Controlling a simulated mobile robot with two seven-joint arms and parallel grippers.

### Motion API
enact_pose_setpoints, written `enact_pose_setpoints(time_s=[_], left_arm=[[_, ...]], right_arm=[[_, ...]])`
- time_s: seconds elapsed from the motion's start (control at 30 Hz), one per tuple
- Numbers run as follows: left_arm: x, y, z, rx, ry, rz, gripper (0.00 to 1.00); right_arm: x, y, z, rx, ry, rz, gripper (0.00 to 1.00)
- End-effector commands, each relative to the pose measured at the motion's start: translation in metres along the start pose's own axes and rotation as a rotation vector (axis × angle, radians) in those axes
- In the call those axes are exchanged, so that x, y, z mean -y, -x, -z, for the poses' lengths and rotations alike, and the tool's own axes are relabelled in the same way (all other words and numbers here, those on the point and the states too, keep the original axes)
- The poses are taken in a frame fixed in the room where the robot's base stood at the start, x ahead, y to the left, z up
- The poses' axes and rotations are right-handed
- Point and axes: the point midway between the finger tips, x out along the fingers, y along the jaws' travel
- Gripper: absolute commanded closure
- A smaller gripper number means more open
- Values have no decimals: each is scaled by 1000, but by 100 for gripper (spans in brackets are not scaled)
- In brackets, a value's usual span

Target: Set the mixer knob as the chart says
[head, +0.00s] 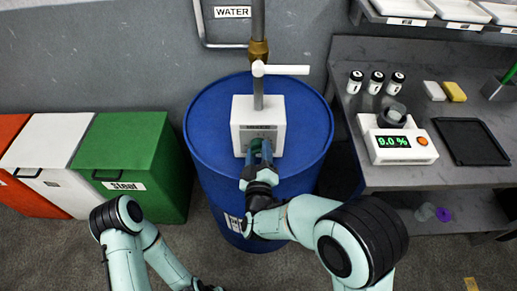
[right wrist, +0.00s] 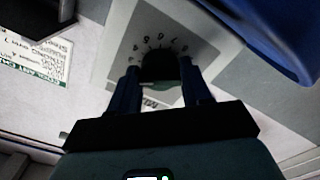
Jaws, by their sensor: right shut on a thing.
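The mixer is a white box (head: 270,108) over the blue drum, with a pipe above it. My right gripper (head: 259,150) is at its front face. In the right wrist view, the dark round knob (right wrist: 159,66) sits between my right gripper's two fingers (right wrist: 158,84), which are shut on it. Numbers of the dial (right wrist: 160,43) show around the knob; I cannot read its setting surely. A white chart card (right wrist: 32,62) with green and black print is at the left of that view, cut off and too small to read fully.
A refractometer-like device (head: 401,147) on the grey bench reads 9.0 %. Several small bottles (head: 376,83), a yellow sponge (head: 455,92) and a black tray (head: 472,142) are there too. A green bin (head: 128,150) stands left of the blue drum (head: 205,125).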

Motion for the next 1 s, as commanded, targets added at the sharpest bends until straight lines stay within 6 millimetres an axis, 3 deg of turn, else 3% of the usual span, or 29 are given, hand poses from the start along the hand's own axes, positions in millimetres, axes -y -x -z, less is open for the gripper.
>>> enact_pose_setpoints(time_s=[0.5, 1.0], left_arm=[[-12, 30, 3, -12, -5, -4, 57], [-16, 40, 5, -16, -6, -6, 57]], right_arm=[[-2, 0, 2, -1, 436, -2, 82], [-2, 0, 1, 0, 595, -2, 82]])
